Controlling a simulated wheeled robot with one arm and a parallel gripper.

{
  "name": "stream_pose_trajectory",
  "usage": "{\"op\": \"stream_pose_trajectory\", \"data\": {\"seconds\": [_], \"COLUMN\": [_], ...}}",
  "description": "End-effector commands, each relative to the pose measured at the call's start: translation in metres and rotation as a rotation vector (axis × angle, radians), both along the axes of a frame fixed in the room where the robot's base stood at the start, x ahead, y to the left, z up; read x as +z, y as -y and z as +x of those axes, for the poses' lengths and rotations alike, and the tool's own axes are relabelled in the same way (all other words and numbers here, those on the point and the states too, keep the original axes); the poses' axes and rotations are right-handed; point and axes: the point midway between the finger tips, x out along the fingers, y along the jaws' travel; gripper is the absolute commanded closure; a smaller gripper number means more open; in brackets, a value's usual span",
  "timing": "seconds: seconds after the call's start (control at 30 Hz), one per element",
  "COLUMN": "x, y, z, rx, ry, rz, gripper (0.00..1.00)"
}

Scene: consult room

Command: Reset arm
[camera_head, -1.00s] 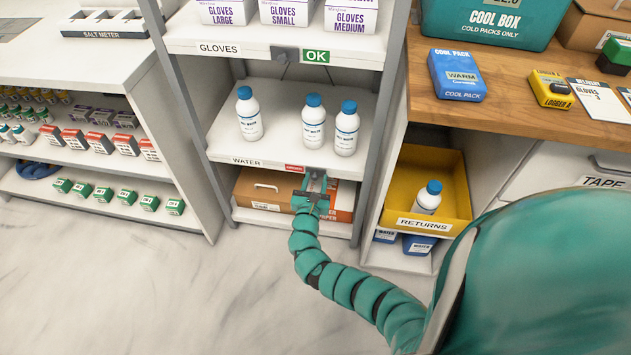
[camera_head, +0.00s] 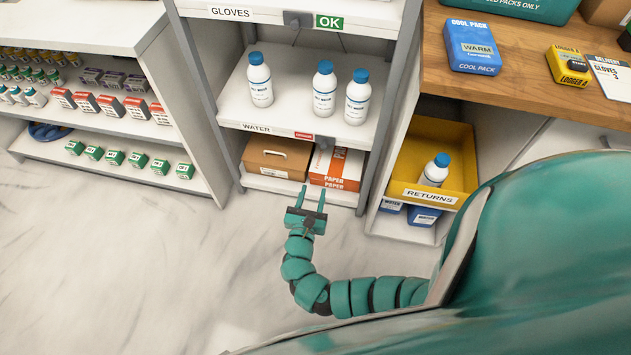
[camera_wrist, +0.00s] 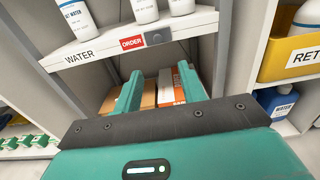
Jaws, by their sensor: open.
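My gripper (camera_head: 311,195) is open and empty, in front of the bottom shelf of the shelving unit. Its two teal fingers point toward the shelf, apart from each other. In the wrist view, my gripper (camera_wrist: 162,92) shows both fingers with a cardboard box (camera_wrist: 147,97) and an orange-and-white paper box (camera_wrist: 172,88) beyond them. My teal arm curves back along the floor side to my body at the lower right. Nothing is between the fingers.
Water bottles (camera_head: 324,90) stand on the WATER shelf (camera_head: 284,118) above. A yellow RETURNS bin (camera_head: 455,172) with one bottle (camera_head: 435,170) is at right. A low shelf with small boxes (camera_head: 110,106) is at left. Marble floor (camera_head: 150,260) is open.

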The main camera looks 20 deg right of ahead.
Motion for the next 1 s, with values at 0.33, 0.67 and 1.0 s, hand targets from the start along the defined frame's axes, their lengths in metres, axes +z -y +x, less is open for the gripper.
{"op": "stream_pose_trajectory", "data": {"seconds": [0.33, 0.67, 1.0], "x": [0.000, 0.000, -0.022], "y": [-0.003, -0.003, -0.062], "z": [-0.006, -0.006, 0.010], "rx": [-0.003, -0.002, 0.236], "ry": [0.000, 0.001, 0.016], "rz": [-0.001, -0.001, 0.226], "gripper": [0.59, 0.59, 0.59]}}
